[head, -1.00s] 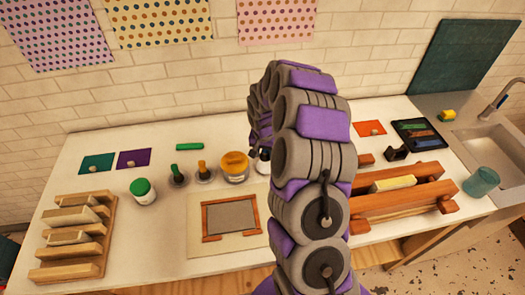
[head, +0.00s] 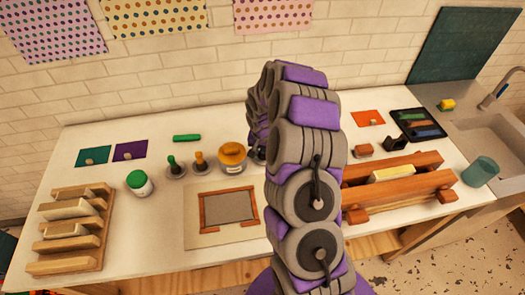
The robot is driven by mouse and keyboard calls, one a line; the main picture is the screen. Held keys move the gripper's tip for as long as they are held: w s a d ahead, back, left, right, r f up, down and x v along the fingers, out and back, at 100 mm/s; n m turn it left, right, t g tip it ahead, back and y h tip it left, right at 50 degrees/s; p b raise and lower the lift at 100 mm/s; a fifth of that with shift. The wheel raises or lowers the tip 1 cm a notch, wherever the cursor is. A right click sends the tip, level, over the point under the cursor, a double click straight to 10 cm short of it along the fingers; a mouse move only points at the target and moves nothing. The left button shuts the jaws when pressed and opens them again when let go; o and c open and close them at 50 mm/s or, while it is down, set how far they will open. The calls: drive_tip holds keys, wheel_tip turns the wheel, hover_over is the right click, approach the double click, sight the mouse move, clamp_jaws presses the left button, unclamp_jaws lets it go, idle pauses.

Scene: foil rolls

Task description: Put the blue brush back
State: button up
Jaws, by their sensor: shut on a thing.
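I see no blue brush that I can make out for certain. My arm rises through the middle of the head view and bends down behind itself, so my gripper and anything in it are hidden. A green-handled tool (head: 173,166) and an orange-handled tool (head: 200,162) stand upright in round dark bases left of my arm. I cannot tell what the blue strip is.
An orange-lidded jar (head: 232,157) stands close left of my arm; a green-lidded jar (head: 139,184) is further left. A wooden rack (head: 70,230) is at far left. A framed board (head: 228,208) lies in front. A wooden press (head: 400,180), cup (head: 481,171) and sink are right.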

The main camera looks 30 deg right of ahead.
drive_tip(key=shift+f, duration=0.55)
drive_tip(key=o, duration=1.2)
drive_tip(key=shift+r, duration=0.1)
wheel_tip(320, 180, up, 17)
drive_tip(key=s+a+p, duration=0.1)
drive_tip(key=s+a+r+n+g+b, duration=0.15)
drive_tip(key=s+a+r, duration=0.3)
drive_tip(key=s, duration=0.45)
drive_tip(key=s+a+r+n+b, duration=0.1)
drive_tip(key=s+a+r+n, duration=0.2)
drive_tip(key=s+a, duration=0.45)
drive_tip(key=s+a+n, duration=0.1)
drive_tip(key=s, duration=0.6)
drive_tip(key=s+n+g+b, duration=0.1)
drive_tip(key=s, duration=0.6)
drive_tip(key=s+a+f+n, duration=0.1)
drive_tip(key=s, duration=0.6)
drive_tip(key=shift+s+a+g+y, duration=0.25)
drive_tip(key=shift+a+y, duration=0.1)
drive_tip(key=shift+y, duration=0.05)
